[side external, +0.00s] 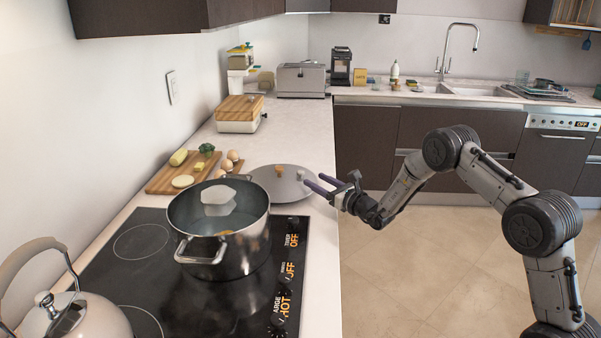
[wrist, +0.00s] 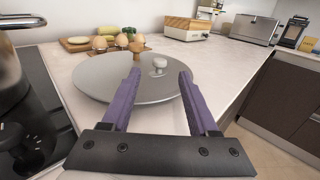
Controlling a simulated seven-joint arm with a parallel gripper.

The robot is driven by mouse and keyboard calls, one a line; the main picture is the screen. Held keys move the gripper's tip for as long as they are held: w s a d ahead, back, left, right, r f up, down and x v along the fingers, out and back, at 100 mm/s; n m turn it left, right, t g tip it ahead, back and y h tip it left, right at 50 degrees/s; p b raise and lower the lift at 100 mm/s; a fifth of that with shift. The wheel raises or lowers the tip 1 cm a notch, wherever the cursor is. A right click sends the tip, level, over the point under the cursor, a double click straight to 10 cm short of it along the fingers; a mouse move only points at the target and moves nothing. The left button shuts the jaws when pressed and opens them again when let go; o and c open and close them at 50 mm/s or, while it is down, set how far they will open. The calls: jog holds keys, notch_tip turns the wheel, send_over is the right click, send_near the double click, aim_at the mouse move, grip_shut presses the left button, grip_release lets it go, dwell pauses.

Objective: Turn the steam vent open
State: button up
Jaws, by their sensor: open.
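A round grey metal lid (side external: 266,183) lies flat on the counter behind the hob. It also shows in the wrist view (wrist: 95,80). It carries a brown knob (wrist: 137,46) and a small silvery knob (wrist: 159,65) near its rim, which looks like the steam vent. The silvery knob also shows in the side view (side external: 301,175). My gripper (side external: 313,181) is open with purple fingers, at the right side of the lid. In the wrist view, the silvery knob appears between and just beyond the fingertips (wrist: 160,73). I cannot tell whether a finger touches it.
A steel pot (side external: 220,245) stands on the black hob (side external: 120,275), left of my gripper. A kettle (side external: 75,315) is at the front left. A cutting board (side external: 160,183) with food and eggs lies behind the lid.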

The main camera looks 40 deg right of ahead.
aim_at(302, 172)
jog(key=w, duration=0.8)
jog(key=shift+w, duration=0.15)
grip_shut()
